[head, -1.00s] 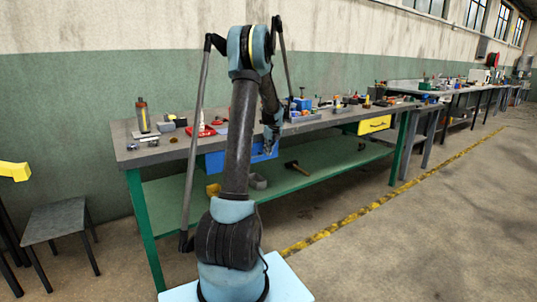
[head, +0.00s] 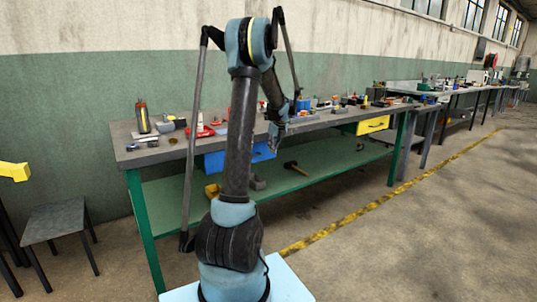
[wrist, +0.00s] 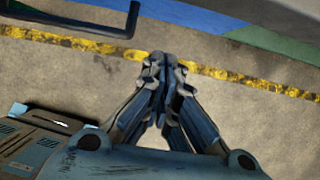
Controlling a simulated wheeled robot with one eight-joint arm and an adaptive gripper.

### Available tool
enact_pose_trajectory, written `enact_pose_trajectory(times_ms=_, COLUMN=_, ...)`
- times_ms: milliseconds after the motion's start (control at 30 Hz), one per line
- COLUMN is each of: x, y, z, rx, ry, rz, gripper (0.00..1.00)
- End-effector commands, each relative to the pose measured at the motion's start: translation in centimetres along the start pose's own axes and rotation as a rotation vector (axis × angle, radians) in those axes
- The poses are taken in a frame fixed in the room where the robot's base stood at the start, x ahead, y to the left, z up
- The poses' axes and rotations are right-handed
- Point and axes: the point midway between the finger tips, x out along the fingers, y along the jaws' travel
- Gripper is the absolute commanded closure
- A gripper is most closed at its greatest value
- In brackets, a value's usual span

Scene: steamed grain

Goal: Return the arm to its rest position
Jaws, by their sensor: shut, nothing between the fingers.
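My arm (head: 240,140) stands upright in the middle of the head view, bent at the top, with its forearm reaching down toward the workbench's front edge. My gripper (wrist: 165,62) is shut and empty in the wrist view, with its fingertips together over the concrete floor. In the head view my gripper (head: 277,138) is small and partly hidden by the arm, near the right end of the blue drawer.
The workbench (head: 165,152) carries a bottle, a red item and several small tools. Its blue drawer (head: 215,161) hangs at the front, with a hammer (head: 296,168) on the green shelf below. A stool (head: 58,220) stands left. The floor at right (head: 430,240) is clear.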

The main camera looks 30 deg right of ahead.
Motion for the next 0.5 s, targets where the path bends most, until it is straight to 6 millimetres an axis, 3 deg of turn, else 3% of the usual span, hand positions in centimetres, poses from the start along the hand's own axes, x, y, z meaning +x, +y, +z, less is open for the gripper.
enact_pose_trajectory(times_ms=233, x=-4.4, y=0.3, z=0.0, rx=-0.002, ry=0.002, rz=0.001, gripper=1.00)
enact_pose_trajectory(times_ms=500, x=-6.4, y=0.3, z=0.0, rx=-0.003, ry=0.002, rz=0.002, gripper=1.00)
